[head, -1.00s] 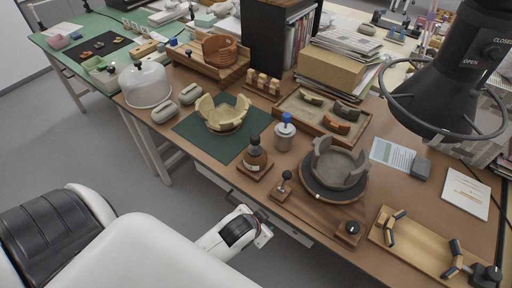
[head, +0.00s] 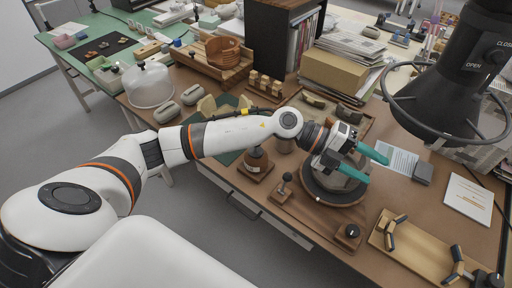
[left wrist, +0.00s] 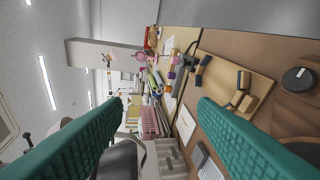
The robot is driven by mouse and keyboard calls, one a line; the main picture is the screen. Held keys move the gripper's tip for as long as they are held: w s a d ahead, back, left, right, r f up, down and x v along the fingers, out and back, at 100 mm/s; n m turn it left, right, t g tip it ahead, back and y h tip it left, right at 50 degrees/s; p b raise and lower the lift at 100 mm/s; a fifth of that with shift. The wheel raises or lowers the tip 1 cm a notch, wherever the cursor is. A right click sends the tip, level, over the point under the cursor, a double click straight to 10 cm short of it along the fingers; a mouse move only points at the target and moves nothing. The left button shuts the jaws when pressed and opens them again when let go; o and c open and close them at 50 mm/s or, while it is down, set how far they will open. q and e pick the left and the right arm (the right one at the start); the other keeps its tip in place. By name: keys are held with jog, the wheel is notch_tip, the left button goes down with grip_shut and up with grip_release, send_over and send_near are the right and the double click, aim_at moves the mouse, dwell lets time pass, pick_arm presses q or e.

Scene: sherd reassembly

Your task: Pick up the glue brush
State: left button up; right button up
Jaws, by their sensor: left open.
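My left gripper (head: 377,170) is open and empty, with its teal fingers above the right side of the dark turntable (head: 325,196). Its open fingers also frame the left wrist view (left wrist: 160,108), with nothing between them. I cannot pick out the glue brush for certain. The metal pot (head: 286,146), earlier seen with a blue knob on top, is mostly hidden under my left forearm. A brown bottle (head: 257,160) stands on a wooden block left of it. My right gripper is not in view.
The grey bowl on the turntable is largely covered by my gripper. A wooden tray with dark holders (head: 420,245) lies at the front right. A glass dome (head: 148,84) stands at the back left.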

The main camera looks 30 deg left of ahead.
pick_arm(q)
jog(key=w+a+f+m+g+y, duration=0.2)
jog(key=a+f+y, duration=0.2)
jog(key=a+y, duration=0.45)
jog(key=r+n+y, duration=0.2)
jog(key=n+y, duration=0.1)
jog(key=y, duration=0.4)
send_over(256, 151)
jog(key=shift+w+a+g+h, duration=0.25)
jog(key=shift+w+a+g, duration=0.05)
jog(key=shift+w, duration=0.05)
notch_tip(256, 151, down, 6)
jog(key=shift+f+p, duration=0.1)
jog(key=shift+p, duration=0.6)
jog(key=f, duration=0.2)
jog(key=f+p, duration=0.1)
jog(key=f, duration=0.1)
jog(key=shift+s+d+f+p, duration=0.15)
jog(key=shift+s+f+p, duration=0.05)
jog(key=shift+f+p, duration=0.15)
jog(key=shift+f, duration=0.45)
jog(key=c, duration=0.9)
